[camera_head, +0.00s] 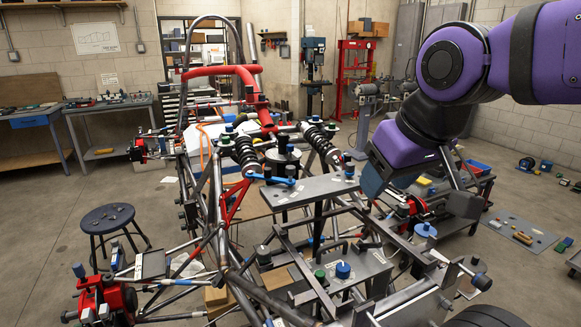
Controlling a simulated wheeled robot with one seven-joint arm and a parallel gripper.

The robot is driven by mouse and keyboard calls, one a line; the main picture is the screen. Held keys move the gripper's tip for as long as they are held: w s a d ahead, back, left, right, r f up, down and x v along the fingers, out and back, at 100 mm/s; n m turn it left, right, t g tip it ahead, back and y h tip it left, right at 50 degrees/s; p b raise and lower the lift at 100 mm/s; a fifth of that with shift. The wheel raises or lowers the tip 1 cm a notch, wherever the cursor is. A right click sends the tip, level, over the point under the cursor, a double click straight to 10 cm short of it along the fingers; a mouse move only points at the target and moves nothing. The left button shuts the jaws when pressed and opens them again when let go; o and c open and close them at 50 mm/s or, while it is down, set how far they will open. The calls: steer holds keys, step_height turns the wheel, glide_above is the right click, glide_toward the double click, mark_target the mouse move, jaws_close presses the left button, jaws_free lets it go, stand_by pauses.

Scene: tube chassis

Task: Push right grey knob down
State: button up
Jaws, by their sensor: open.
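The tube chassis (205,215) stands in the middle of the camera_head view, with many small fittings on its bars and plates. I cannot tell for certain which fitting is the right grey knob. A small grey knob-like part (263,252) sits at the lower middle, and a dark grey cylinder (481,282) is at the lower right. My gripper (418,197) is open at the right side of the chassis, pointing down. A red hub part (411,206) shows between or behind its fingers. I see no contact with a knob, and the gripper hides some parts behind it.
Two coil shock absorbers (245,152) stand behind. A round stool (108,217) is at left. A mat with tools (521,231) lies on the floor at right.

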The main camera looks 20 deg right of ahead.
steer(key=shift+w+r, duration=0.15)
steer(key=c, duration=0.7)
steer(key=shift+g, duration=0.8)
steer(key=w+r, duration=0.1)
steer(key=w, duration=0.1)
steer(key=w+r, duration=0.2)
steer(key=w, duration=0.1)
steer(key=w+r, duration=0.1)
steer(key=w, duration=0.2)
steer(key=shift+a+r, duration=0.15)
steer(key=shift+r, duration=0.2)
jaws_close()
steer(key=w+a+g, duration=0.1)
steer(key=w+g, duration=0.2)
steer(key=w, duration=1.9)
steer(key=shift+w+r+g, duration=0.15)
steer(key=shift+r+g, duration=0.15)
steer(key=shift+r, duration=0.15)
